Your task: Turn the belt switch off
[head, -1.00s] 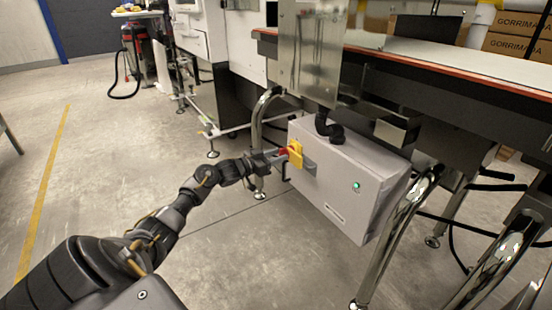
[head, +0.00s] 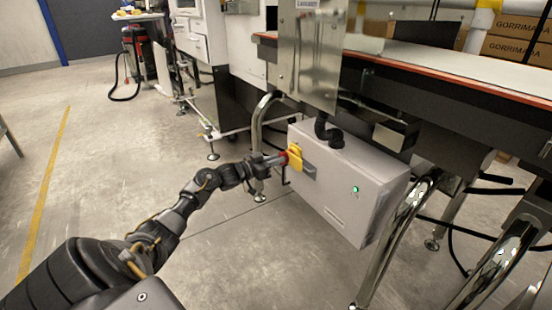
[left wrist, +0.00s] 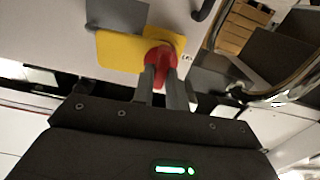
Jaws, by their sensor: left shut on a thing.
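The belt switch is a red handle (head: 283,157) on a yellow plate (head: 295,158), on the left end of a grey control box under the conveyor. My left gripper (head: 277,160) reaches it from the left and is shut on the red handle. In the left wrist view, the two fingers (left wrist: 165,88) hold the red handle (left wrist: 160,58) between them, in front of the yellow plate (left wrist: 118,50). The fingers partly hide the handle, and its exact angle is hard to tell. My right gripper is not in view.
The conveyor belt (head: 460,62) runs above. The floor at left is open.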

